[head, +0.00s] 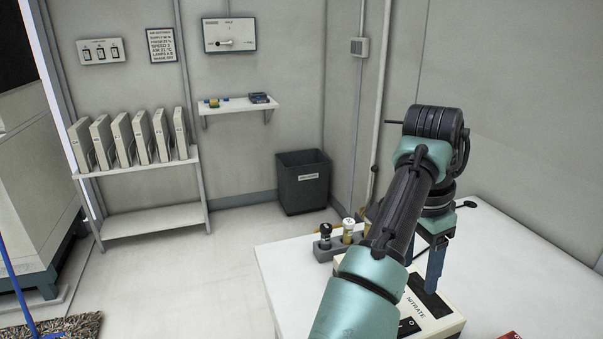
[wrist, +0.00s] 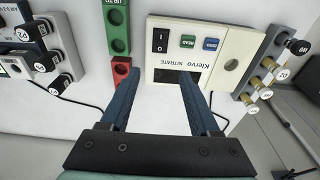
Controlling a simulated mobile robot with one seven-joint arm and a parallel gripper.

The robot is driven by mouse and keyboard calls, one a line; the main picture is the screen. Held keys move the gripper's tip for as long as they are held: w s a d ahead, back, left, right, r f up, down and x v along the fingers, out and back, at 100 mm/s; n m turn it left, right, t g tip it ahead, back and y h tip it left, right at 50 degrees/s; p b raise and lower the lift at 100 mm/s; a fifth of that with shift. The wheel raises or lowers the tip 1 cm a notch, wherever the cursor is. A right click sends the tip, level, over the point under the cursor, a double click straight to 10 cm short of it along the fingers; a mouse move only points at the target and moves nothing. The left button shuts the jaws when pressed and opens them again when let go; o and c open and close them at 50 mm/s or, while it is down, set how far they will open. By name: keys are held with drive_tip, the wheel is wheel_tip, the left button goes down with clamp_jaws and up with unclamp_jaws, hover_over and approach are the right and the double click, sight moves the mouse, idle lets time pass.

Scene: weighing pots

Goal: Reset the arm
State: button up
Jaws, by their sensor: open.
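My gripper (head: 424,276) hangs from my raised arm over the white bench (head: 285,262) in the head view. Its two blue fingers stand apart in the wrist view (wrist: 159,74), with nothing between them. Below is a cream meter marked Klervo NITRATE (wrist: 222,65), with a dark window, a black rocker switch and two small buttons. It also shows in the head view (head: 447,325), partly hidden by my arm. The fingertips appear above the meter's dark-window end; the exact height cannot be told.
A grey rack (wrist: 246,99) of capped vials stands beside the meter. A green block (wrist: 118,45) and red block (wrist: 121,66) with round holes, and a grey holder (wrist: 53,48) with black-capped vials, lie opposite. Beyond the bench are a bin (head: 302,190) and a shelf rack (head: 150,214).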

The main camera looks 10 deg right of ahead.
drive_tip(key=w+d+r+n+t+h, duration=0.3)
drive_tip(key=w+d+r+t+h, duration=0.15)
drive_tip(key=r+t, duration=0.3)
drive_tip(key=w+a+r+n+t+h, duration=0.25)
drive_tip(key=a+r+t, duration=0.45)
drive_tip(key=r, duration=0.6)
drive_tip(key=s+a+r+n+t+y, duration=0.55)
drive_tip(key=s+a+r, duration=0.25)
drive_tip(key=s+a, duration=0.3)
drive_tip(key=s+a+r+n+t+y, duration=0.4)
drive_tip(key=s+a+r+n+t, duration=0.3)
drive_tip(key=a, duration=0.6)
wheel_tip(320, 180, up, 15)
drive_tip(key=m+p, duration=0.1)
drive_tip(key=p, duration=1.2)
drive_tip(key=shift+s+m+h+p, duration=0.3)
drive_tip(key=shift+s+h, duration=0.1)
drive_tip(key=shift+h, duration=0.05)
